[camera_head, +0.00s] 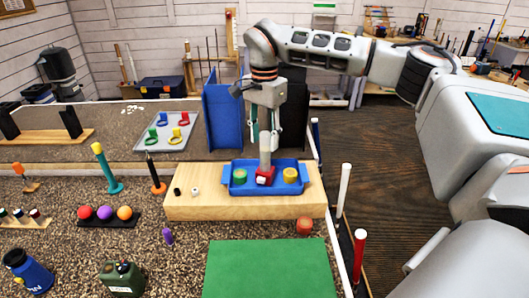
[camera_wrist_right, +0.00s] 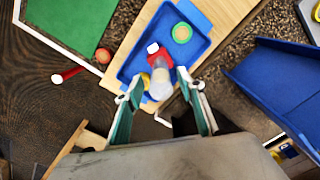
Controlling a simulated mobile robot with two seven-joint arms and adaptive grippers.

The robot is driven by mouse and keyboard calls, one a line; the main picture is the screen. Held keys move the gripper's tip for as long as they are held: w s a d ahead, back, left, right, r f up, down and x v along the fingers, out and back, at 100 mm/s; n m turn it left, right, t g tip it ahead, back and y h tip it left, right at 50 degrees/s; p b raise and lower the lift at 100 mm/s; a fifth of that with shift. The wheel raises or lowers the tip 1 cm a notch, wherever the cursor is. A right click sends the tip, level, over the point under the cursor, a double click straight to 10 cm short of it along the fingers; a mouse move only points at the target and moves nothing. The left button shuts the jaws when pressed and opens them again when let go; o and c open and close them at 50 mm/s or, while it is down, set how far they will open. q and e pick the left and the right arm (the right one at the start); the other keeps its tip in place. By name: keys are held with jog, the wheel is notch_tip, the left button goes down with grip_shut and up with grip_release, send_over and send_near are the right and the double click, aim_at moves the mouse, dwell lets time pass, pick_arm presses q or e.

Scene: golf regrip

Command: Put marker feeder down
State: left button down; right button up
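The marker feeder appears to be the upright pale tube (camera_head: 265,158) on a red base (camera_head: 264,176). It stands in the blue tray (camera_head: 228,188), between a green round piece and a yellow one. My right gripper (camera_head: 265,147) points down over it, with its fingers on either side of the tube's upper part. In the right wrist view the tube (camera_wrist_right: 160,86) lies between the fingertips (camera_wrist_right: 160,79) with visible gaps, so the gripper looks open. The red base (camera_wrist_right: 158,60) sits on the tray floor. My left gripper is not in view.
The tray rests on a wooden block (camera_head: 240,207) with small black and white pieces at its left. A blue upright panel holder (camera_head: 222,118) stands behind. A green mat (camera_head: 268,268) lies in front, near a red-orange ball (camera_head: 304,226). White and red-topped posts stand at right.

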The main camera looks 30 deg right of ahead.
jog(key=shift+r, duration=2.3)
